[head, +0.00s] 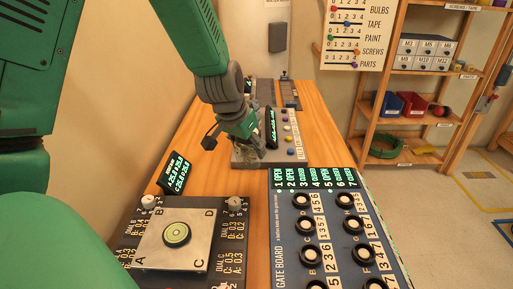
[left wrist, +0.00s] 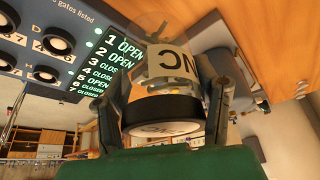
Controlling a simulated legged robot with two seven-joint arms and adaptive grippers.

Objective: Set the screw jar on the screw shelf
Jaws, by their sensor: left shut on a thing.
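My left gripper (head: 243,128) is over the far part of the wooden bench in the head view, its fingers pointing down. In the left wrist view the left gripper (left wrist: 165,100) is shut on a jar with a black lid (left wrist: 165,115), one finger on each side. The jar has a pale label with dark letters, only partly readable, so I cannot confirm it is the screw jar. In the head view the gripper largely hides it. A wooden shelf unit at the right has a top board labelled SCREWS / TAPE (head: 463,7). My right gripper is not in view.
The gate board (head: 338,230) and a dial board (head: 130,228) with a metal plate cover the near bench. Small displays stand nearby. Open floor lies right of the bench.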

